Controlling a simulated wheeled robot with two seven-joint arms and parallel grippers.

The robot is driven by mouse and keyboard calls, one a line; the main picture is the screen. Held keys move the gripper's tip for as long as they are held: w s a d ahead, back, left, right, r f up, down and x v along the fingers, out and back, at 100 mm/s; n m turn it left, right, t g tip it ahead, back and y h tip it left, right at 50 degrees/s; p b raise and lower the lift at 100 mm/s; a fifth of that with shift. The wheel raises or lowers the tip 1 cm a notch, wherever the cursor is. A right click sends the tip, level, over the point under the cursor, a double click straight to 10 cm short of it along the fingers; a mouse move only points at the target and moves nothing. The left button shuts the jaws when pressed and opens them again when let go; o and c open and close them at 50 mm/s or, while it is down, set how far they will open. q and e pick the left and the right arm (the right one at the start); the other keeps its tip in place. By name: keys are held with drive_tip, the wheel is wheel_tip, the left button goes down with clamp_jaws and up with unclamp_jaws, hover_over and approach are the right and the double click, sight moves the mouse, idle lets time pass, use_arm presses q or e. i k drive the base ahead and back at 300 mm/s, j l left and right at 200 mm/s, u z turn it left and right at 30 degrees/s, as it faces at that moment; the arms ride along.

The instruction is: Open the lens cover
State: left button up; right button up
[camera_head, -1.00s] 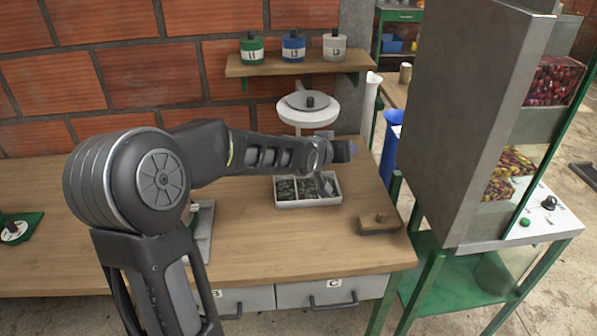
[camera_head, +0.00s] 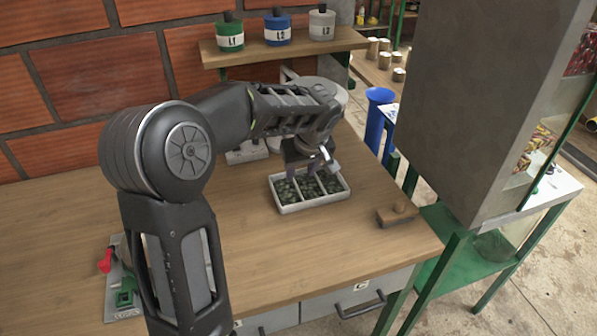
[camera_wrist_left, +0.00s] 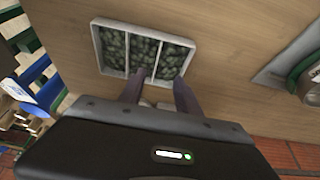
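No lens cover can be made out for certain in either view. A pale part (camera_head: 289,76) of the white stand behind the table shows beside my left arm, which hides the rest. My left gripper (camera_head: 313,164) points down just above the far side of a white tray (camera_head: 318,204) with three compartments of dark green beans. In the left wrist view its two fingers (camera_wrist_left: 158,92) are apart, with the tray (camera_wrist_left: 97,50) beyond them. A small pale thing shows low between the fingers; I cannot tell what it is. My right gripper is not in view.
A shelf (camera_head: 350,40) with jars L1, L2 and L3 hangs on the brick wall. A wooden block with a knob (camera_head: 398,214) lies right of the tray. A tall grey machine (camera_head: 470,100) stands at the right. The table's front middle (camera_head: 270,255) is clear.

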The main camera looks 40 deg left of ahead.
sight(331, 87)
drive_tip(key=k+l, duration=0.8)
drive_tip(key=l, duration=0.15)
